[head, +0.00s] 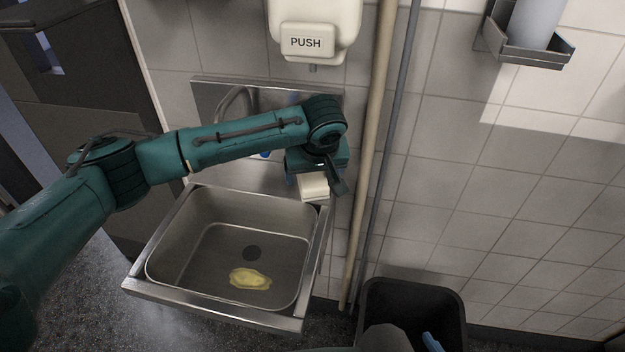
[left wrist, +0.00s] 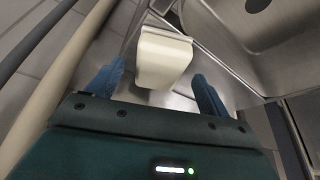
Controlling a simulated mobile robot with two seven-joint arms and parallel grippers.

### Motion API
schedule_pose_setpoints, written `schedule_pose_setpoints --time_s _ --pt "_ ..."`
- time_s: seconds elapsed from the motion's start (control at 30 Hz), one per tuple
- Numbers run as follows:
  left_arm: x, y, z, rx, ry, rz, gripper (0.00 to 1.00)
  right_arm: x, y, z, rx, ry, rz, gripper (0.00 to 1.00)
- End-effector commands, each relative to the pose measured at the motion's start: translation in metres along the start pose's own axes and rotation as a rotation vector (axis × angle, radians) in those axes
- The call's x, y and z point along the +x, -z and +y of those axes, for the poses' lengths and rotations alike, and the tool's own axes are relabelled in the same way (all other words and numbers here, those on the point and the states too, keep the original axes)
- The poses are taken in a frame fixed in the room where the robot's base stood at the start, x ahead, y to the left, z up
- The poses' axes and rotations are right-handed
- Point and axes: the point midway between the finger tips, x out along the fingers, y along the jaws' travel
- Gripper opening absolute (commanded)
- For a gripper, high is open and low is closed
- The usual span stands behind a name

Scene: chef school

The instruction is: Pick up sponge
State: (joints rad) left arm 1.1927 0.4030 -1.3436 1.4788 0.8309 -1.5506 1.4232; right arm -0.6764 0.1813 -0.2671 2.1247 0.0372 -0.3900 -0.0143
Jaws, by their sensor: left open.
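A cream block (head: 314,187), which looks like the sponge, is at the back right corner of the sink. In the left wrist view the cream block (left wrist: 163,57) is between the two blue fingers, with a gap visible on each side. My left gripper (head: 322,188) points down over that corner, open. In the left wrist view, my left gripper (left wrist: 158,72) has its fingers on either side of the block. The block's top is partly hidden by the gripper in the head view.
The steel sink (head: 135,287) has a flat yellow thing (head: 250,278) near its drain; I cannot tell what it is. Wooden and grey poles (head: 372,120) stand right of the gripper. A soap dispenser (head: 315,20) hangs above. A black bin (head: 455,305) stands at lower right.

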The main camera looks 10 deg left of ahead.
Motion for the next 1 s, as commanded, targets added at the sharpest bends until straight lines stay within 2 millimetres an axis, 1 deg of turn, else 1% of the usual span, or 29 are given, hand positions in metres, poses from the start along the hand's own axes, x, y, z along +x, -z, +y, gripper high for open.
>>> schedule_pose_setpoints --time_s 0.03,0.1,0.2,0.43,1.0 --pt "0.007 0.000 0.000 0.000 0.002 0.000 0.80 0.000 0.001 0.001 -0.002 -0.001 0.001 0.36" --pt "0.016 0.000 0.000 0.001 0.001 0.000 0.80 0.001 0.001 0.001 -0.003 -0.001 0.002 0.36" --pt "0.022 0.000 0.000 0.001 0.000 0.000 0.80 0.001 0.002 0.001 -0.005 -0.002 0.003 0.36" --pt "0.023 0.000 0.000 0.002 -0.001 0.000 0.79 0.001 0.002 0.002 -0.008 -0.002 0.003 0.36" --pt "0.022 0.000 0.000 0.001 -0.001 0.001 0.33 0.001 0.002 0.002 -0.007 -0.001 0.003 0.36"
